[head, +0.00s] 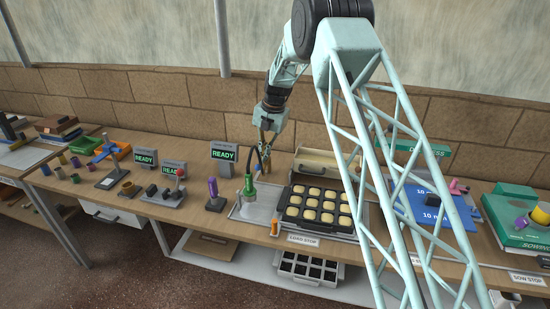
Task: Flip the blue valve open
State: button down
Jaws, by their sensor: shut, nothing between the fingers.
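I cannot make out a blue valve for certain in the head view. A green fitting (249,187) with a black curved hose stands on a grey plate at the middle of the bench. A purple upright handle (213,187) on a dark base stands to its left. My gripper (265,151) points down above the back of the bench, just behind and above the green fitting. It is shut and empty. A brass-coloured piece shows right by its fingertips; I cannot tell whether they touch. My arm hides part of the bench on the right.
A black tray (343,222) of several pale plugs sits right of the fitting, before a cream box (312,160). READY displays (224,152) and a red-knobbed lever (180,174) stand left. A blue board (400,200) and green books (512,228) lie right. The bench's front edge is narrow.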

jog(key=shift+s+f, duration=0.25)
jog(key=shift+f, duration=0.25)
jog(key=c, duration=2.8)
grip_release()
jog(key=shift+w, duration=0.1)
jog(key=shift+r, duration=0.15)
jog(key=shift+w+r, duration=0.15)
jog(key=shift+r, duration=0.15)
jog(key=shift+s+d+r, duration=0.15)
jog(key=shift+d+r, duration=0.2)
jog(key=shift+r, duration=1.55)
jog(key=shift+s+d+r, duration=0.15)
jog(key=shift+d+r, duration=0.2)
jog(key=shift+r, duration=1.5)
jog(key=shift+s+d+r, duration=0.15)
jog(key=shift+d+r, duration=0.2)
jog(key=shift+r, duration=1.55)
